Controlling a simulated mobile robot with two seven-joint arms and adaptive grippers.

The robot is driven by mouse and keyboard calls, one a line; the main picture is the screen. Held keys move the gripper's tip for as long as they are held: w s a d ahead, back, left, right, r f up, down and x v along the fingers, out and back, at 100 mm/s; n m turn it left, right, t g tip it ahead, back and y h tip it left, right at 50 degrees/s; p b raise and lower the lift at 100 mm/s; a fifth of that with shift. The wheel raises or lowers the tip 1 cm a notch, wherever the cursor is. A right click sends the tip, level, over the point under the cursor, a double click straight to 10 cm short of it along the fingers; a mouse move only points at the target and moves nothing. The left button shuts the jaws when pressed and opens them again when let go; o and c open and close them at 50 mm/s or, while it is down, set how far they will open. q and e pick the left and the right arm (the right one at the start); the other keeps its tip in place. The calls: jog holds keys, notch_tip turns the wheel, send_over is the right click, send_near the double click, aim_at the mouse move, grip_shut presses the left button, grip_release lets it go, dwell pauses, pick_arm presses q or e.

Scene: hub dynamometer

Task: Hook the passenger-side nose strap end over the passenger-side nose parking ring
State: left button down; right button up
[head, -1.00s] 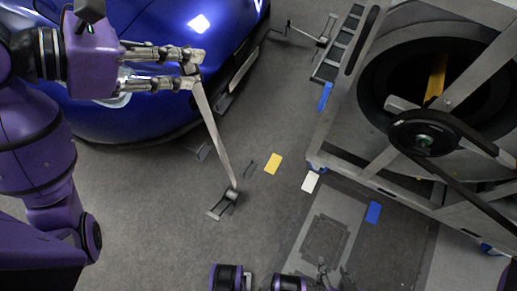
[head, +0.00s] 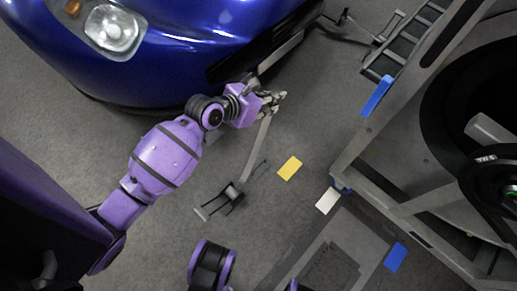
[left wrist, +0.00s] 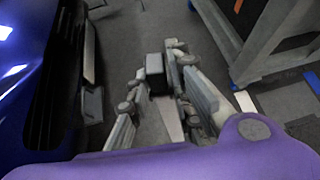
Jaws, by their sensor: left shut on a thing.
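My left gripper (head: 275,99) is low beside the front of the blue car and is shut on the end of a grey strap. The strap (head: 256,148) runs from the fingers down to a metal floor fitting (head: 228,197). In the left wrist view, my left gripper (left wrist: 155,95) has its fingers either side of a dark block at the strap end (left wrist: 154,72), with the strap (left wrist: 170,118) trailing below. I cannot pick out the parking ring with certainty. My right gripper is not in view.
The blue car (head: 190,60) fills the upper left, its bumper close to my left gripper. A metal dynamometer frame (head: 400,120) stands on the right. Yellow (head: 289,168), white (head: 328,201) and blue (head: 395,257) patches lie on the floor. Grey floor between is mostly clear.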

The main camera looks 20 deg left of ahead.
pick_arm(q)
jog(key=shift+n+t+y, duration=0.4)
jog(key=shift+n+y, duration=0.4)
jog(key=shift+n, duration=0.1)
jog(key=s+f+b, duration=0.2)
jog(key=f+b, duration=0.1)
jog(key=f, duration=0.7)
jog(key=s+a+f+b, duration=0.1)
jog(key=s+f+b, duration=0.2)
jog(key=f, duration=0.8)
jog(key=s+f+b, duration=0.2)
jog(key=f+b, duration=0.2)
jog(key=f, duration=0.6)
jog(key=shift+s+a+f, duration=0.15)
jog(key=shift+a+f, duration=0.05)
jog(key=shift+f, duration=0.05)
jog(key=shift+f+b, duration=1.1)
jog(key=shift+f, duration=0.15)
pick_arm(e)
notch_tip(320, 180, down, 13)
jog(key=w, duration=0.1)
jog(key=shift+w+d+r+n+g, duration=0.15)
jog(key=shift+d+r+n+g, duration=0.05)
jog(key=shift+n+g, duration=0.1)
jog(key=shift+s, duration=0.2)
pick_arm(q)
jog(key=shift+b, duration=0.35)
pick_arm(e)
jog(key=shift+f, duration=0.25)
